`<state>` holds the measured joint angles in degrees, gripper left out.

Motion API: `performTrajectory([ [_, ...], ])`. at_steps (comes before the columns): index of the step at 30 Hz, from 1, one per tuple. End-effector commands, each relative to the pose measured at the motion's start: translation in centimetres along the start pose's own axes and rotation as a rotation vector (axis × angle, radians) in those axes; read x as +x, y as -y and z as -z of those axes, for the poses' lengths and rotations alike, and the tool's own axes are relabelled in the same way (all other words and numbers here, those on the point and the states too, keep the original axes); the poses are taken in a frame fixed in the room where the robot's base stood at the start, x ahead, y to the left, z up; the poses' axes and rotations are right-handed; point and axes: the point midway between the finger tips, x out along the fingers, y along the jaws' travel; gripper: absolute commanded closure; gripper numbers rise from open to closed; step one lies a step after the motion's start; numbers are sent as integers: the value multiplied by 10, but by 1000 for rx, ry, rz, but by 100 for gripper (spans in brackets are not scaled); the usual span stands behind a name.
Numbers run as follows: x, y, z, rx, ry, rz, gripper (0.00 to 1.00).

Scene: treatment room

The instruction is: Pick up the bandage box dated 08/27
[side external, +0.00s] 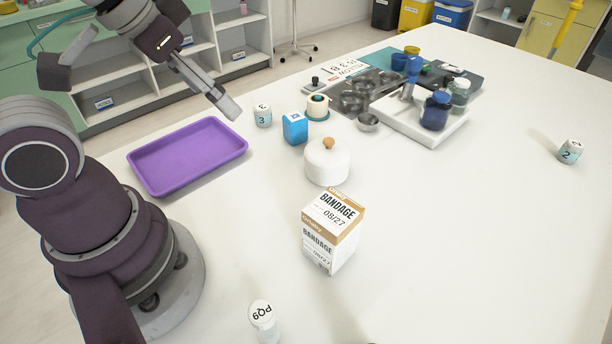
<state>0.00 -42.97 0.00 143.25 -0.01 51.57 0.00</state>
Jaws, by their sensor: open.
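The bandage box (332,232) stands upright on the white table in the side external view, at the lower middle. It is white with tan bands, and "BANDAGE" and "08/27" show on its top and front. My gripper (228,106) is high at the upper left, above the far side of the purple tray and well apart from the box. It is open, and I see nothing between its fingers.
A white lidded jar (327,162) stands just behind the box. A purple tray (188,178) lies at left, and a vial marked PQ9 (263,320) stands at the front. A blue box (295,128) and a white tray (425,128) with bottles are farther back. The table's right side is mostly clear.

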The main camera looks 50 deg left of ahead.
Motion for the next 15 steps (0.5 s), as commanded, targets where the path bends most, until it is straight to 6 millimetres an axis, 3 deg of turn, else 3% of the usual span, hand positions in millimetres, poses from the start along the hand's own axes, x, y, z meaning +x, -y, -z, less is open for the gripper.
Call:
performTrajectory([
  [3,0,0,0,0,0,0,6],
  [11,0,0,0,1,0,0,6],
  [15,9,-12,9,193,53,-47,6],
])
